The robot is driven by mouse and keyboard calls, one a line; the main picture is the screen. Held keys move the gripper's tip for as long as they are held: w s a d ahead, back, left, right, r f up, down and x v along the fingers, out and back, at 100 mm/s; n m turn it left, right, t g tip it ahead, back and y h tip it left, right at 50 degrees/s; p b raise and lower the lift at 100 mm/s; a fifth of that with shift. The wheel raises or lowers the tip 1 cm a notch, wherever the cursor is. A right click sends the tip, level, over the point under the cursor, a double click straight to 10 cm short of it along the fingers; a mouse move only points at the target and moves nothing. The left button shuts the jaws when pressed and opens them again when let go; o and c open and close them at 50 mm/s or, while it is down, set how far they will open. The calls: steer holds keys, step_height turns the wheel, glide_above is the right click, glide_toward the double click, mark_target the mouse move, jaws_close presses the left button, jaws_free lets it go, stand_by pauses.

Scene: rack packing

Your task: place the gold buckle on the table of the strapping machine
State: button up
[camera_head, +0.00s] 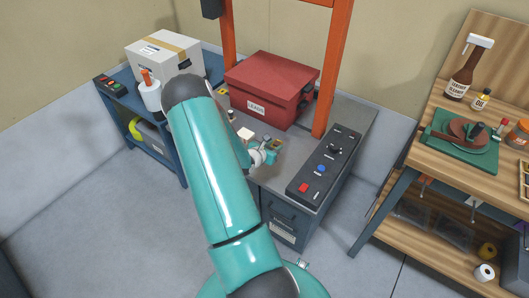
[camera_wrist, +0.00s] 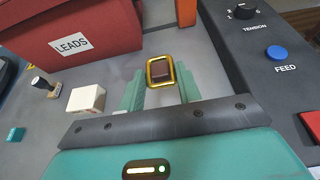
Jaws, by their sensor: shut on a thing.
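The gold buckle (camera_wrist: 149,74), a rounded rectangular frame with a dark brown middle, sits between the teal fingertips of my gripper (camera_wrist: 160,84) in the wrist view. My gripper is shut on it. In the head view my gripper (camera_head: 268,151) is over the front part of the grey table (camera_head: 300,146) of the strapping machine, left of the control panel. The buckle is small and hard to make out there. The table surface also shows in the wrist view (camera_wrist: 207,72). I cannot tell whether the buckle touches it.
A red box labelled LEADS (camera_head: 270,88) stands behind on the machine table, by the orange frame (camera_head: 337,70). A white block (camera_wrist: 87,99) and a stamp (camera_wrist: 42,86) stand left of my gripper. The control panel (camera_head: 325,165) borders the right. Bare table lies around the buckle.

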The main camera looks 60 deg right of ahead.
steer(key=w+f, duration=0.1)
steer(key=w+d+f, duration=0.1)
steer(key=f, duration=0.1)
steer(key=w+f, duration=0.2)
steer(key=shift+w+d+f, duration=0.1)
steer(key=shift+d+f, duration=0.15)
steer(key=shift+w+f, duration=0.15)
steer(key=shift+f, duration=1.55)
steer(key=shift+f, duration=0.1)
steer(key=o, duration=0.9)
steer(key=shift+o, duration=0.4)
steer(key=shift+w+a+r, duration=0.1)
steer(key=shift+a+r, duration=0.1)
steer(key=shift+r, duration=0.05)
steer(key=v, duration=1.1)
steer(key=shift+a+r, duration=0.1)
steer(key=shift+a, duration=0.15)
